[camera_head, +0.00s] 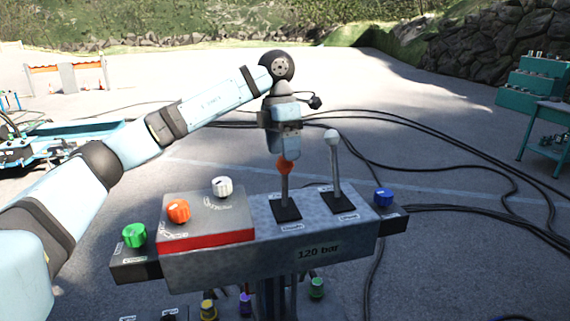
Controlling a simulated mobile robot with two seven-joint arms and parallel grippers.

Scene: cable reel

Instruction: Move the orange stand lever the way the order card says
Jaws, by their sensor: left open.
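The orange stand lever (285,167) stands roughly upright in a dark slot plate on the grey control stand (280,258). My left gripper (284,157) points down right over its orange knob. It is open, with the fingertips at or just above the knob; I cannot tell whether they touch it. The upper part of the knob is partly hidden by the gripper. A white-knobbed lever (332,138) stands just right of it, in its own slot plate. Small labels by the levers are too small to read. I cannot make out an order card. My right gripper is not in view.
A raised box with a red edge holds an orange knob (178,211) and a white knob (221,187). A green knob (134,235) is at the left, a blue one (383,196) at the right. Black cables (440,208) lie on the ground behind. A green bench (540,110) stands far right.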

